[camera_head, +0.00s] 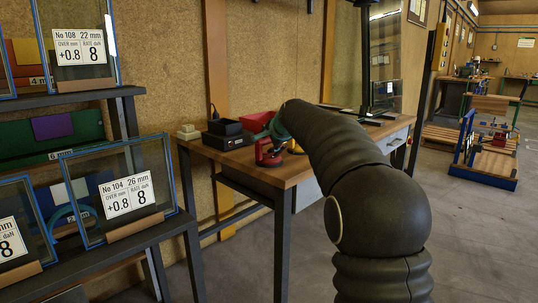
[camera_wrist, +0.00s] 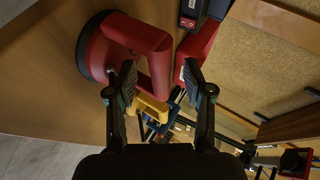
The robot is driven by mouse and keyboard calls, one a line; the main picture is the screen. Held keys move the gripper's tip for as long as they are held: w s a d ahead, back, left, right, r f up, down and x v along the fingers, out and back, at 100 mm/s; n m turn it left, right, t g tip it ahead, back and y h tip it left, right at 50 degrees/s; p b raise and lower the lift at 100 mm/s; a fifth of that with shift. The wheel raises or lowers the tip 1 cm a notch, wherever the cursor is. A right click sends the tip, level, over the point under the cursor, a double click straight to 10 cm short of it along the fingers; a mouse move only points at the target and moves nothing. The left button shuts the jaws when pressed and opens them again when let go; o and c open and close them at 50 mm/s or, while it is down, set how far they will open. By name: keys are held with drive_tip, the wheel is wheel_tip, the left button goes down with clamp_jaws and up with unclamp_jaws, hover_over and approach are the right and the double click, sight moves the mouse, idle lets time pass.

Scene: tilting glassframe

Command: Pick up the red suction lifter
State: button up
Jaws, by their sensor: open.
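The red suction lifter (camera_head: 267,153) stands near the front edge of the wooden workbench (camera_head: 275,178). In the wrist view the lifter (camera_wrist: 140,38) shows its red loop handle and a dark round suction pad at the left. My gripper (camera_wrist: 160,72) is open, with one black finger on each side of the handle's near bar as seen in this view. I cannot tell whether either finger touches it. In the head view the fingertips are mostly hidden behind my arm.
A black box (camera_head: 228,138) and a red item (camera_head: 258,121) lie behind the lifter. A yellow item (camera_wrist: 150,106) and a blue one (camera_wrist: 154,128) lie close beyond the fingers. A dark rack with framed glass panes (camera_head: 128,190) stands left of the bench.

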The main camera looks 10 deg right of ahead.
drive_tip(key=shift+x, duration=0.8)
clamp_jaws()
drive_tip(key=shift+r, duration=0.1)
